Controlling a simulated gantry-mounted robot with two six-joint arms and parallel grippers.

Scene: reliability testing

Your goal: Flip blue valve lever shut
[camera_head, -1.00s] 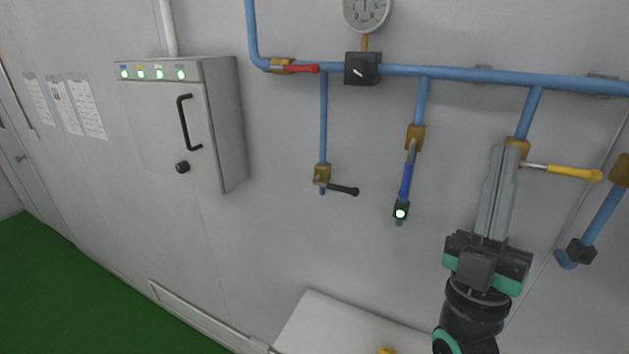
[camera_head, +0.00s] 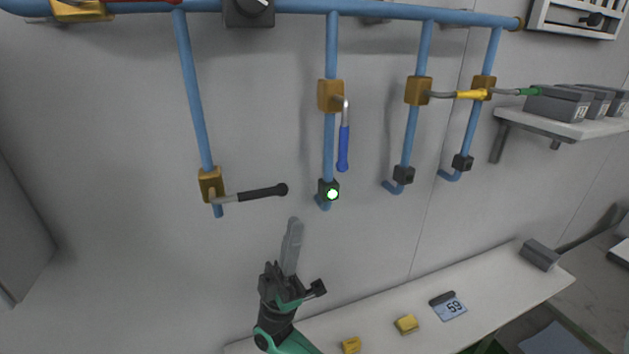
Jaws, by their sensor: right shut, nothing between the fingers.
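The blue valve lever (camera_head: 343,148) hangs down beside its vertical blue pipe, roughly along it, from a brass valve body (camera_head: 329,96) in the middle. A black fitting with a lit, pale-green light (camera_head: 332,194) sits lower on the same pipe. My right gripper (camera_head: 294,222) is below and left of the blue lever, pointing up, its fingers together and empty. It appears apart from the lever; its depth to the wall is hard to tell. My left gripper is not in view.
The black lever (camera_head: 262,192) sticks out rightward at the left. The yellow lever (camera_head: 471,95) and green lever (camera_head: 528,91) stand crosswise at the right. A white bench (camera_head: 385,322) below holds yellow blocks and a display. A shelf (camera_head: 570,127) with grey boxes is at right.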

